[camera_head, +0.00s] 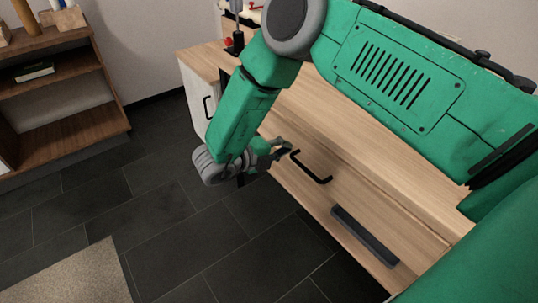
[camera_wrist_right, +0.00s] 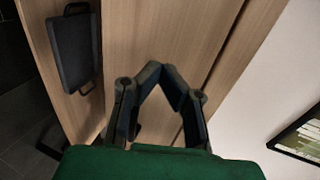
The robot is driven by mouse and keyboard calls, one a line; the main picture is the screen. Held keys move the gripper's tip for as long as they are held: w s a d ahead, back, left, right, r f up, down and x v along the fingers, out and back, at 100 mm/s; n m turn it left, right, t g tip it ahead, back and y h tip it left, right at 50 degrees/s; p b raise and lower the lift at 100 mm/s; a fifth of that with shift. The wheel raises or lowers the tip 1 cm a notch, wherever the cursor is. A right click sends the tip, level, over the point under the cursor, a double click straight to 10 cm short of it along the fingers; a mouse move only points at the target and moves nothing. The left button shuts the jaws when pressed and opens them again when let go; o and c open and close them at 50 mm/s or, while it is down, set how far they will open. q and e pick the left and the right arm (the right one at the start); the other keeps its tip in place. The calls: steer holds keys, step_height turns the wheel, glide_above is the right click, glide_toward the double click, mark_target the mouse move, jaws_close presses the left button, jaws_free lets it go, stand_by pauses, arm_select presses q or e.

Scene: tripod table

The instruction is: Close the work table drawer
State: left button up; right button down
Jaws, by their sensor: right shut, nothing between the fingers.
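The work table (camera_head: 310,115) has a light wood body and crosses the head view from upper left to lower right. A wooden drawer front with a black bar handle (camera_head: 314,170) faces the floor side; how far its drawer stands out is hard to tell. My right gripper (camera_head: 286,148) is beside this front, just left of the handle, shut and empty; contact cannot be told. In the right wrist view, its fingers (camera_wrist_right: 163,70) meet at the tips before the wood panel (camera_wrist_right: 140,30). My left gripper is not in view.
A dark rectangular bar (camera_head: 365,235) is on the table front farther right. A brown shelf (camera_head: 60,90) stands at the left. Dark tiled floor (camera_head: 150,220) lies open between it and the table, with a beige rug (camera_head: 75,275) in the lower left corner.

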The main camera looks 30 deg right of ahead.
mark_target(297, 138)
steer(key=shift+w+d, duration=0.1)
steer(key=shift+d, duration=0.8)
steer(key=d+p, duration=0.1)
steer(key=d, duration=0.3)
steer(key=shift+w+d+r+p, duration=0.15)
steer(key=shift+d+p, duration=0.15)
steer(key=shift+p, duration=0.1)
steer(key=shift+d, duration=0.3)
steer(key=shift+f, duration=0.25)
